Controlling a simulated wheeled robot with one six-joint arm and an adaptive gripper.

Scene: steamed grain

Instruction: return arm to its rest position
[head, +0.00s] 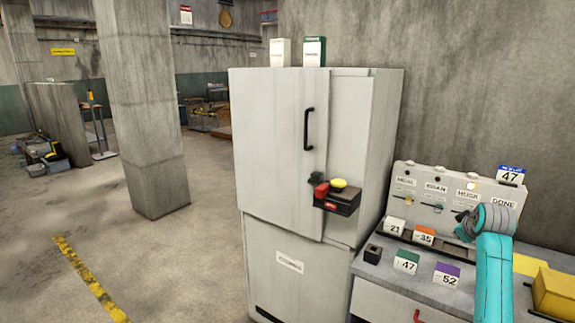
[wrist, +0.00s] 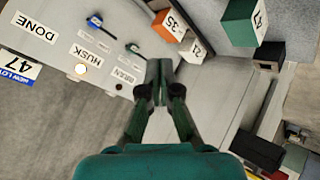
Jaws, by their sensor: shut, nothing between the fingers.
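My arm, with teal links, rises at the right of the head view. My gripper (head: 464,222) is in front of the labelled panel, partly hidden behind my own wrist. In the wrist view my gripper (wrist: 158,88) has its two dark fingers together, with nothing between them. The panel (head: 452,180) has labels reading BRAN, HUSK and DONE, and a small light glows by HUSK. The panel also shows upside down in the wrist view (wrist: 60,50).
Numbered boxes 21 (head: 394,226), 35 (head: 424,235), 47 (head: 406,261) and 52 (head: 446,274) stand on the counter (head: 388,279), near a dark open cup (head: 373,254). A yellow bin (head: 553,294) sits at right. A tall cabinet (head: 270,140) stands left of the counter; open floor (head: 180,260) lies beyond.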

